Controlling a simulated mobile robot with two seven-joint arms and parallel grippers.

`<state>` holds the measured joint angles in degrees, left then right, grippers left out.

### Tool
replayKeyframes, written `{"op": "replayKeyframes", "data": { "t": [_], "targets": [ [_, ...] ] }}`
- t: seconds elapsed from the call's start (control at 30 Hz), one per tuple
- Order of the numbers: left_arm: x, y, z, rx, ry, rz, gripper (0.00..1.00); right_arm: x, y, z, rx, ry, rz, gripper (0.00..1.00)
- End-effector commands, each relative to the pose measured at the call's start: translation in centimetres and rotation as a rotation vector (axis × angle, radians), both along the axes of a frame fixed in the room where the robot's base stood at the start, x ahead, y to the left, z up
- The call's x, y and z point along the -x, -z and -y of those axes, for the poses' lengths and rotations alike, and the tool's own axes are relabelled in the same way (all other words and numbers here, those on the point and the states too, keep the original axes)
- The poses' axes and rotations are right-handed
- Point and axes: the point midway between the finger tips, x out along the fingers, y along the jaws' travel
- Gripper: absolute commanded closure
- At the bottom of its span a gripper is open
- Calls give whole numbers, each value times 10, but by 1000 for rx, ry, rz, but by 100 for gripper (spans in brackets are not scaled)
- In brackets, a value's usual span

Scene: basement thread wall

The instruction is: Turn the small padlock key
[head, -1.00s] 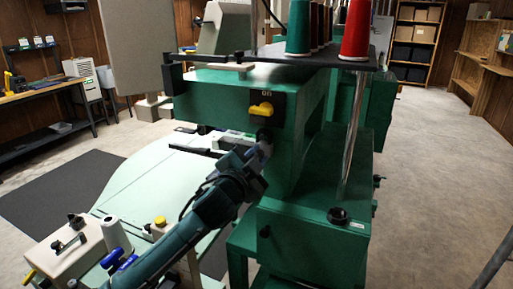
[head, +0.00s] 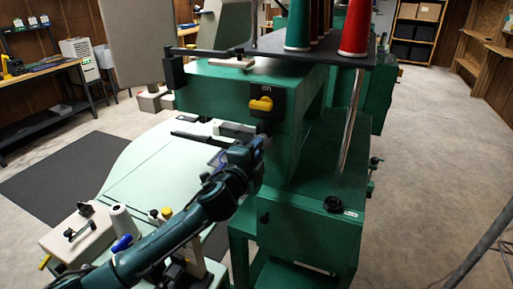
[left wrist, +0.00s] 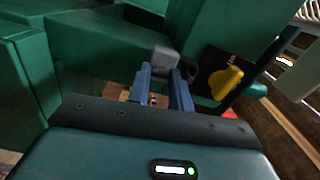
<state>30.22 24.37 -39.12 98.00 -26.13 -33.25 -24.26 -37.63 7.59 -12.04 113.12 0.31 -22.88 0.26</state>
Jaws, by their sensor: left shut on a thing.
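My left gripper (head: 258,146) is up against the front of the green machine head (head: 222,92), just below the yellow switch knob. In the left wrist view its two blue fingers (left wrist: 163,82) are close together, pointing at a small grey padlock body (left wrist: 165,59) with a dark curved shackle beside it. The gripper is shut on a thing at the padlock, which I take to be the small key. The key itself is hidden between the fingertips. In the head view the gripper covers most of the padlock. My right gripper is not in view.
The yellow knob (head: 261,104) sits on a black plate marked "on", close above my gripper. Green and red thread cones (head: 354,28) stand on the shelf above. A pale table (head: 160,170) lies left of the machine. Open floor lies to the right.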

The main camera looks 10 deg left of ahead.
Motion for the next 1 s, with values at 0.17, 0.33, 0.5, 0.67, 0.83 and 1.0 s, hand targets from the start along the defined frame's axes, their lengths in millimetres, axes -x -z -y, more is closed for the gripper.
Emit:
{"op": "replayKeyframes", "data": {
  "t": [0.17,0.33,0.5,0.67,0.83,1.0],
  "targets": [
    [0,1,0,-13,0,2,100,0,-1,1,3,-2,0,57],
    [0,1,0,-13,0,2,100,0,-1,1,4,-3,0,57],
    [0,1,0,-12,0,1,77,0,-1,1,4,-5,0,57],
    [0,1,0,-12,0,1,64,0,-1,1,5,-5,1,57],
    [0,0,0,-12,0,1,56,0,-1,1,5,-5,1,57],
    [1,0,0,-12,0,2,56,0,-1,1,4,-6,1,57]
  ]
}}
